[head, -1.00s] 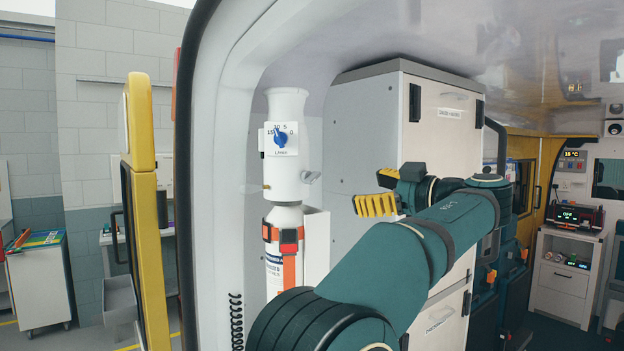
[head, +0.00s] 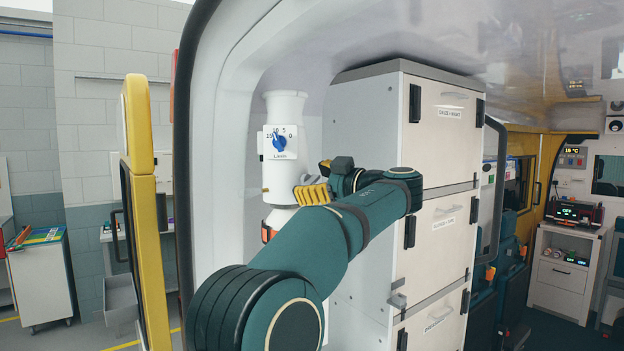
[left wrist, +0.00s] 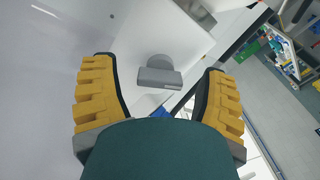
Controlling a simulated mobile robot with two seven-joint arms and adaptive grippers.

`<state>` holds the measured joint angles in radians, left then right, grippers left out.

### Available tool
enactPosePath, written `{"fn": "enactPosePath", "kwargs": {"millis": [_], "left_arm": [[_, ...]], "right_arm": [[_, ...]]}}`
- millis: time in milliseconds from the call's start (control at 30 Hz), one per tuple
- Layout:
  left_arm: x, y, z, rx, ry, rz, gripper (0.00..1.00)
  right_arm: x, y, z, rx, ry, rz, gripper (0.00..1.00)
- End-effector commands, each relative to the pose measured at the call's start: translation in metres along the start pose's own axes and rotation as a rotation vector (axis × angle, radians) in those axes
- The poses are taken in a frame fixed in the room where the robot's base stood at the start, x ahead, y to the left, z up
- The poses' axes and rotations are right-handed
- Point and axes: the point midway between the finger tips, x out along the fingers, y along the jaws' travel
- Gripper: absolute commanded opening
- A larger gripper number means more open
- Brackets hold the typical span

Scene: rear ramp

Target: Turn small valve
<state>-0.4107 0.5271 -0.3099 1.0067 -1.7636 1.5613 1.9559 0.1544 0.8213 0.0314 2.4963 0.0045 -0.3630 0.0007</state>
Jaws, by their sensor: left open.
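A white oxygen cylinder with a white regulator head (head: 287,108) stands in the wall recess in the head view. Its front has a blue dial knob (head: 279,143) on a plate marked 15, 10, 5, 0. My left gripper (head: 318,180) is open beside the lower right of the regulator, its yellow fingers covering that side. In the left wrist view, a small grey T-shaped handle (left wrist: 160,77) lies between the spread fingers, apparently not touched by either. My arm hides most of the lower cylinder; the right gripper is out of view.
A tall white drawer cabinet (head: 435,120) stands just right of my left arm. The white doorway frame (head: 215,150) and an open yellow door (head: 147,230) are to the left. The space in front of the dial is clear.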

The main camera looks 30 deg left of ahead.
Motion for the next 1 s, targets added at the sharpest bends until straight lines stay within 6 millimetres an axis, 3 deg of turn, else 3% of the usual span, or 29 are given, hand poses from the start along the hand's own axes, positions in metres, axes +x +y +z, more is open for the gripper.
{"fn": "enactPosePath", "kwargs": {"millis": [367,567,1000], "left_arm": [[0.0048,-0.0002,0.0004,0.001,0.000,0.000,0.74],[0.0046,-0.0002,0.0004,0.001,0.000,0.000,0.04],[0.0039,0.0000,0.0006,0.069,0.000,0.001,0.04]], "right_arm": [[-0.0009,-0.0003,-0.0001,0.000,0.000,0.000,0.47],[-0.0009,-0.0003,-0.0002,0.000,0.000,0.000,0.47],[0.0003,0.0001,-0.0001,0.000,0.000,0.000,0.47]]}}
